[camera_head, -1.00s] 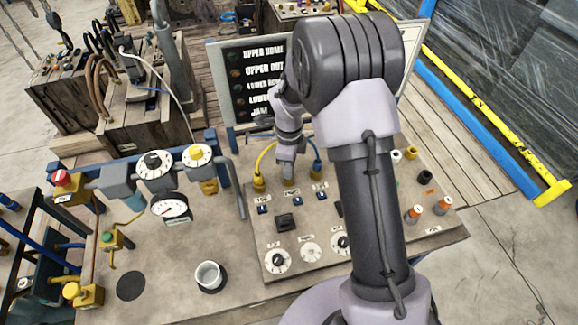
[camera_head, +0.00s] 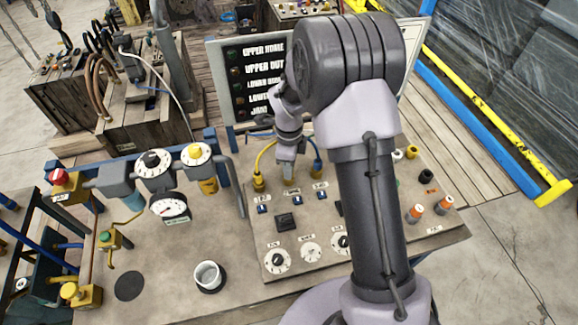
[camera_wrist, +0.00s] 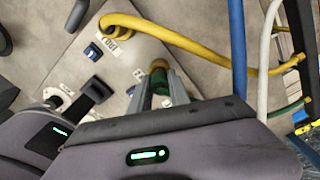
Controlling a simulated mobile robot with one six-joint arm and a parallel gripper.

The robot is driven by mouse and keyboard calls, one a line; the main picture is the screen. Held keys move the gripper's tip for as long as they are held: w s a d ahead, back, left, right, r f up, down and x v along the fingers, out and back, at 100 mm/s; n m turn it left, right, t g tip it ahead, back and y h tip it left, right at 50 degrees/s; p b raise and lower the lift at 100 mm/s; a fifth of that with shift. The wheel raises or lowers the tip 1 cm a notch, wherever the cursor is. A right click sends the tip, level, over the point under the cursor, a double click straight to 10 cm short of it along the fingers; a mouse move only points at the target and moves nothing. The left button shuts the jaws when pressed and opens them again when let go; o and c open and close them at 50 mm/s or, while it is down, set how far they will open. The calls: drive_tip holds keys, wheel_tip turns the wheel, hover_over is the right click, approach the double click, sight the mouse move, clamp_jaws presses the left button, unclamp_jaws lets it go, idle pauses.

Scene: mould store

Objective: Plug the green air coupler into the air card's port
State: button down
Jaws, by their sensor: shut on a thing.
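My gripper (camera_wrist: 160,88) is shut on the green air coupler (camera_wrist: 158,78), which shows between the two fingers in the wrist view. A yellow-brass ring shows at the coupler's far end, against the grey panel. I cannot tell whether the coupler is seated in a port there. In the head view my gripper (camera_head: 288,170) points down over the panel (camera_head: 263,225), between the yellow coupler (camera_head: 258,183) and the blue coupler (camera_head: 318,168). A small yellow fitting (camera_head: 290,181) shows below my fingers. The coupler's green is hidden in the head view.
The yellow hose (camera_wrist: 185,42) curves close to my fingers in the wrist view. A blue hose (camera_wrist: 237,45) and a white hose (camera_wrist: 268,55) pass to the right. A sign board (camera_head: 222,80) stands behind the panel. A white cup (camera_head: 209,276) stands left of the dials.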

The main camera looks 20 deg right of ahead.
drive_tip(key=shift+f+b, duration=0.35)
idle(0.3)
drive_tip(key=c, duration=0.7)
unclamp_jaws()
drive_tip(key=shift+c, duration=0.2)
drive_tip(key=shift+r+p, duration=2.25)
drive_tip(key=shift+r, duration=1.55)
